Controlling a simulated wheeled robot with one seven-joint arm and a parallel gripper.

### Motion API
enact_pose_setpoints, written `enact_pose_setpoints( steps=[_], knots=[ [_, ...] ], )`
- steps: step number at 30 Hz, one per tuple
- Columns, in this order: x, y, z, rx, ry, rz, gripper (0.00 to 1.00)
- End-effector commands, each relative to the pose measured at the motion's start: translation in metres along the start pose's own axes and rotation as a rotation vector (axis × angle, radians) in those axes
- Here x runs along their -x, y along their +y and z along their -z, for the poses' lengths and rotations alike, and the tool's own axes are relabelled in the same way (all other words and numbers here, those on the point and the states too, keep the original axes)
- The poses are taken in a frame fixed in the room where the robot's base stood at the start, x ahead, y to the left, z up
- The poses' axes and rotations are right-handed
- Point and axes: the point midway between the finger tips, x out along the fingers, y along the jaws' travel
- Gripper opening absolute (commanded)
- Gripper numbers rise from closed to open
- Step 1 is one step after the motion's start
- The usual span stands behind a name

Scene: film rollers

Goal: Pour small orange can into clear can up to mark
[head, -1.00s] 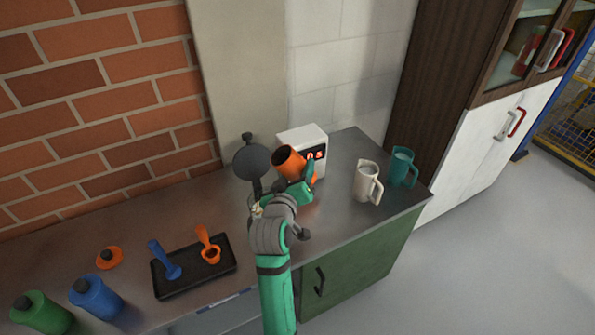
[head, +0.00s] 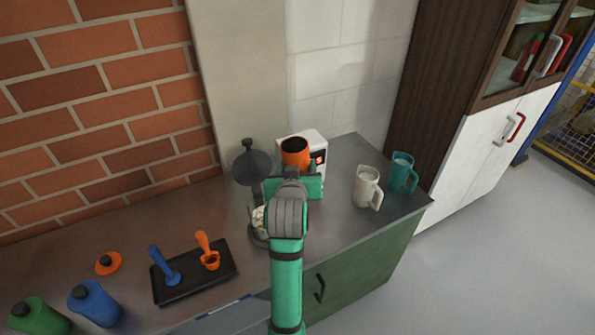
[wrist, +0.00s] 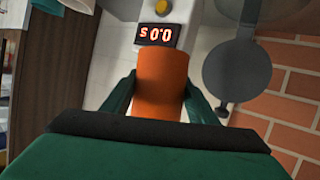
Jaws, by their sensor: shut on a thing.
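The small orange can (head: 296,158) is upright, with its dark open mouth facing up, in front of a white box at the back of the counter. My gripper (head: 294,178) is shut on it. In the wrist view the orange can (wrist: 162,80) sits between the two green fingers of my gripper (wrist: 160,98). I cannot make out the clear can in either view. A pale object (head: 258,218) beside my arm is mostly hidden, and I cannot tell what it is. No mark is visible.
The white box (head: 318,143) has a lit display (wrist: 157,35). A dark round disc on a stand (head: 251,168) is left of the can. Cream (head: 366,187) and teal (head: 403,173) jugs stand right. A black tray (head: 215,275), orange lid (head: 108,263) and blue bottle (head: 94,304) are left.

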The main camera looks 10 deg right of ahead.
Motion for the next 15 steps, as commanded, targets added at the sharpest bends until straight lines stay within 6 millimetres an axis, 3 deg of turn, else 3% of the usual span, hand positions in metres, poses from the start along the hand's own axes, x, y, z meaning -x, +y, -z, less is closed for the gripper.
enact_pose_setpoints(
  steps=[15],
  knots=[
    [0.013, 0.004, 0.035, -0.083, -0.016, 0.034, 0.17]
  ],
)
